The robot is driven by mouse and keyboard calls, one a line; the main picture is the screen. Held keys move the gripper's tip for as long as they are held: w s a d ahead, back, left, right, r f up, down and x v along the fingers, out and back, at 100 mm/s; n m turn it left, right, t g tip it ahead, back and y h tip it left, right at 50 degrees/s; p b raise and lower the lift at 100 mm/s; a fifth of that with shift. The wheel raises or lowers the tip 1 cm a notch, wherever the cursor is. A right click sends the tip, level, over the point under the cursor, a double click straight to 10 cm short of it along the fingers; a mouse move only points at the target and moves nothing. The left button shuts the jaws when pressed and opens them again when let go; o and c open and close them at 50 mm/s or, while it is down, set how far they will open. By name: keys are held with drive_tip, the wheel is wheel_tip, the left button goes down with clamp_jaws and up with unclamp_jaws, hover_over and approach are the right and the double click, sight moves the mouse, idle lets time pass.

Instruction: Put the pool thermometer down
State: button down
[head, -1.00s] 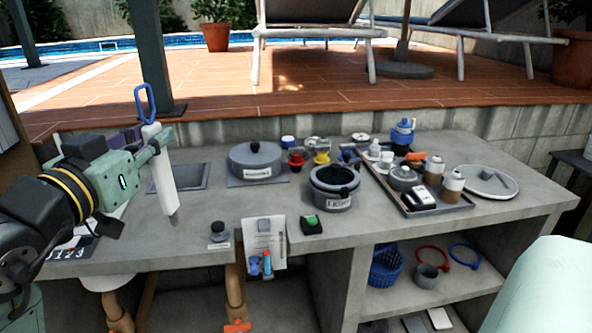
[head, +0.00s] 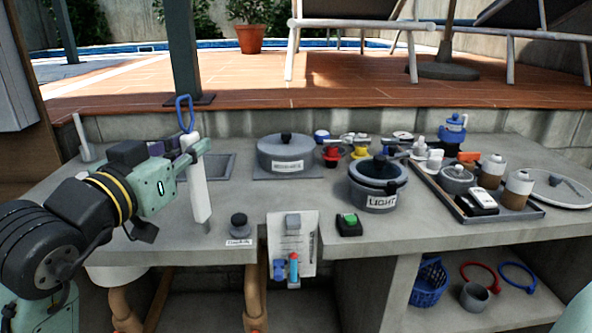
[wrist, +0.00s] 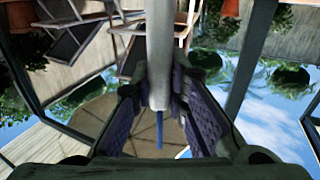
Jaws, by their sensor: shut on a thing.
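The pool thermometer (head: 199,192) is a long white stick with a blue loop on top. My gripper (head: 192,150) is shut on its upper part, just below the loop. The thermometer hangs nearly upright over the left part of the concrete counter (head: 290,220). Its lower tip is near the counter top; I cannot tell whether it touches. In the wrist view the white tube (wrist: 160,50) runs between the purple finger pads of my gripper (wrist: 158,105), with the blue end pointing down in the picture.
A dark square inset (head: 222,166) lies behind the thermometer. A small black knob (head: 239,224) stands to its right. Some bare counter lies between the inset and the knob.

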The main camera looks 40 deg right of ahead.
drive_tip(key=shift+w, duration=0.1)
drive_tip(key=w+d+f+p, duration=0.2)
drive_tip(key=w, duration=0.5)
drive_tip(key=w+d+f+p, duration=0.3)
drive_tip(key=w, duration=0.5)
drive_tip(key=shift+d, duration=0.1)
drive_tip(key=shift+f, duration=0.2)
drive_tip(key=c, duration=1.6)
unclamp_jaws()
